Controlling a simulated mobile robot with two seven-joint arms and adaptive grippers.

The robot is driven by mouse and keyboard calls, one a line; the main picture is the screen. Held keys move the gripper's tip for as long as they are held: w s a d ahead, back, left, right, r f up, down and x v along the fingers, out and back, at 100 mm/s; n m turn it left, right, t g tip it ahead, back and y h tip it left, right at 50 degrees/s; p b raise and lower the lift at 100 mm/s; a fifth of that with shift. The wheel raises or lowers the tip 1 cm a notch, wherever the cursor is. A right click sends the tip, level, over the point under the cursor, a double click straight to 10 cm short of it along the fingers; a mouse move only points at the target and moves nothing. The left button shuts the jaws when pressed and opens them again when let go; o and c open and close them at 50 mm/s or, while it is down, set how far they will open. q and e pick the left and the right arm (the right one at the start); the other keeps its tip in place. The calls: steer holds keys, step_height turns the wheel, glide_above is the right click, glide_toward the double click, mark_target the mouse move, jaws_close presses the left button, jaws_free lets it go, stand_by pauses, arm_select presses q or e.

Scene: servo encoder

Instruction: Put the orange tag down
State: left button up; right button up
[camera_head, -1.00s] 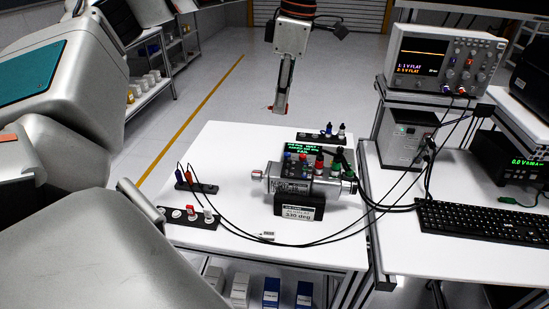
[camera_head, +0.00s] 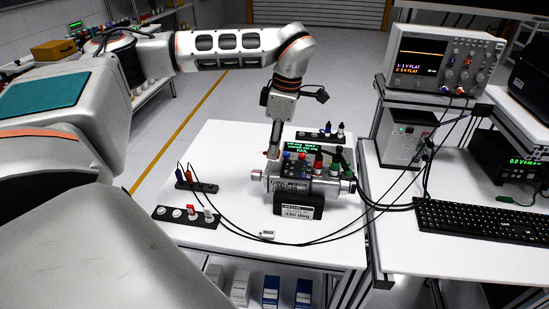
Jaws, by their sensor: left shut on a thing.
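My left gripper (camera_head: 272,152) hangs from above, fingers pointing down, behind the left end of the servo unit on the white table. It is shut on a small orange-red piece, the orange tag (camera_head: 267,153), of which only a little shows at the fingertips. I cannot tell whether the tag touches the table or the unit behind. The servo unit (camera_head: 296,186) is a grey cylinder with coloured terminals and a green-lit display, on a black stand with a label reading 330 deg. My right gripper is not in view.
Black strips with coloured caps lie at the front left (camera_head: 185,215), left (camera_head: 196,186) and back (camera_head: 320,137) of the white table (camera_head: 225,150). A bench with a keyboard (camera_head: 480,222) stands right.

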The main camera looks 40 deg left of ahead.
arm_select(q)
steer(key=shift+f, duration=2)
steer(key=shift+f, duration=0.15)
steer(key=o, duration=0.8)
steer(key=shift+w+r, duration=0.1)
steer(key=shift+r, duration=0.4)
steer(key=r, duration=0.3)
steer(key=d+r, duration=0.1)
steer(key=r, duration=0.7)
steer(key=shift+w+d+r, duration=0.1)
steer(key=shift+w+d, duration=0.2)
steer(key=shift+w, duration=0.1)
